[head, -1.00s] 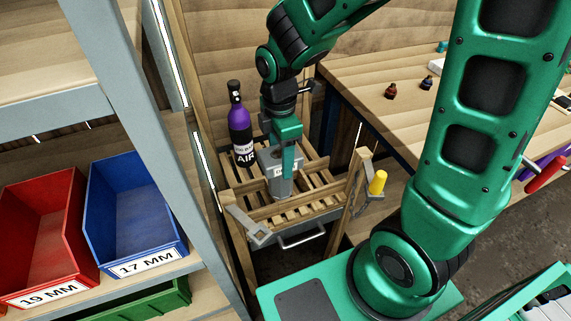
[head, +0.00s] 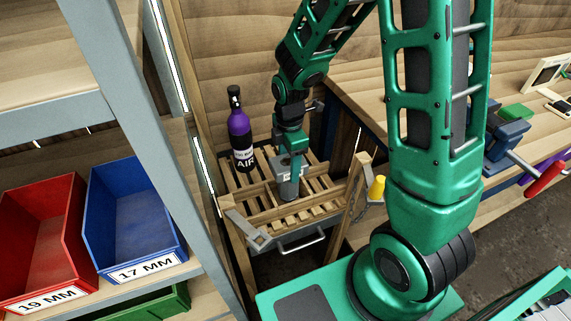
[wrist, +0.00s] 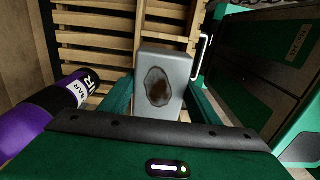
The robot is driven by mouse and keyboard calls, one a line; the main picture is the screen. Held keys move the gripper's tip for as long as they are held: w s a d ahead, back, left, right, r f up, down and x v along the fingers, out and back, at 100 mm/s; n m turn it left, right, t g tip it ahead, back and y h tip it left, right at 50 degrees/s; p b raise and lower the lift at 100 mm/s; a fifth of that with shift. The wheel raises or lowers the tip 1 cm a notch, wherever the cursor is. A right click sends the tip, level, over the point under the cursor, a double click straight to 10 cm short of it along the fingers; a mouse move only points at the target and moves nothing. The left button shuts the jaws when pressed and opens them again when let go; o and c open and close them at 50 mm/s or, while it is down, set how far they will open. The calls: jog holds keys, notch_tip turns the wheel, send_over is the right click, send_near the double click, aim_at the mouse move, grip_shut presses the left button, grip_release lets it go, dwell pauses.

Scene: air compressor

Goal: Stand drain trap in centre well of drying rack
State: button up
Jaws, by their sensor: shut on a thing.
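The drain trap is a grey block (head: 286,190). In the wrist view, the trap (wrist: 172,62) shows a dark brown oval patch on its face. My gripper (head: 290,172) points down from above and is shut on the trap. In the wrist view, my gripper's green fingers (wrist: 160,105) lie on either side of it. The drying rack (head: 322,208) is a slatted wooden frame under and around the trap. In the wrist view, its slats (wrist: 96,38) run beside the trap. I cannot tell whether the trap touches the rack floor, and its lower end is partly hidden.
A purple and black air bottle (head: 241,140) stands at the rack's back left. Blue (head: 130,215) and red (head: 38,235) bins sit on shelves to the left.

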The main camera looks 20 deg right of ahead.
jog(key=shift+f, duration=0.55)
jog(key=o, duration=1.8)
jog(key=shift+o, duration=0.2)
notch_tip(320, 180, up, 13)
jog(key=s+d+r+m, duration=0.3)
jog(key=s+d+m, duration=0.5)
jog(key=s+m, duration=0.3)
jog(key=s+d+r+m, duration=0.3)
jog(key=s+d+m, duration=0.5)
jog(key=s+m, duration=0.4)
jog(key=shift+s+d+m, duration=0.2)
jog(key=shift+d+m, duration=0.15)
jog(key=shift+m, duration=0.35)
